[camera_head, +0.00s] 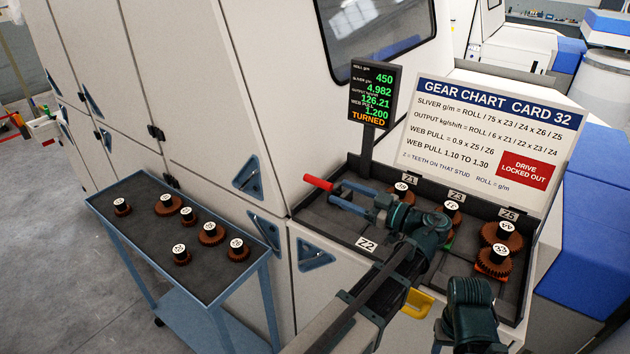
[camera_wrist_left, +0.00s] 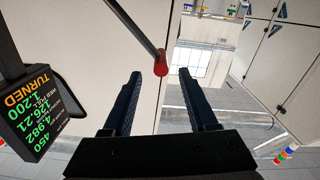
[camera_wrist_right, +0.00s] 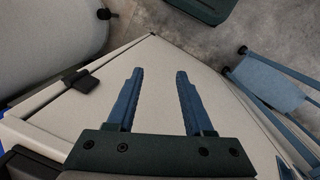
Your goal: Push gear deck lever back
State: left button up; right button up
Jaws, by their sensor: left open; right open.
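The gear deck lever is a dark rod with a red grip (camera_head: 318,182), at the left end of the gear deck (camera_head: 320,222). My left gripper (camera_head: 334,192) reaches over the deck with its fingers pointing at the red grip. In the left wrist view the red grip (camera_wrist_left: 161,63) shows just past and between the open fingertips (camera_wrist_left: 161,78). No finger is visibly closed on it. Part of the rod is hidden in the head view. My right gripper (camera_wrist_right: 157,82) is open and empty; its fingers cannot be made out in the head view.
Brown gears stand on the deck, such as one by Z5 (camera_head: 500,237). A display (camera_head: 374,95) and a gear chart card (camera_head: 485,135) rise behind. A blue cart (camera_head: 150,240) with several gears stands left. A yellow handle (camera_head: 417,302) shows at the front.

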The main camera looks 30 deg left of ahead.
aim_at(320, 184)
pick_arm(q)
jog(key=a, duration=0.9)
jog(key=shift+w+a, duration=0.25)
jog(key=shift+w, duration=0.1)
grip_shut()
jog(key=shift+s+f, duration=0.1)
dwell(0.8)
